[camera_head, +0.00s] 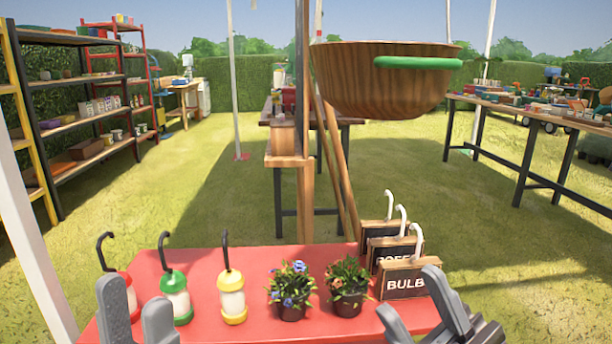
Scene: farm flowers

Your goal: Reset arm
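My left gripper (134,295) is at the lower left, over the near part of the red table (258,325). Its two grey fingers stand apart with nothing between them. My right gripper (410,293) is at the lower right, in front of the sign reading BULB (403,284). Its fingers are apart and empty. The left gripper partly covers a red feeder with a dark hook (126,283). A green feeder (174,283) and a yellow feeder (231,294) stand upright to its right.
More hooked signs stand behind the BULB sign, partly hidden. A wooden bowl with a green handle (380,85) hangs above the table. Wooden poles (335,160) rise behind it. Shelves (75,130) stand left and a long table (540,115) right.

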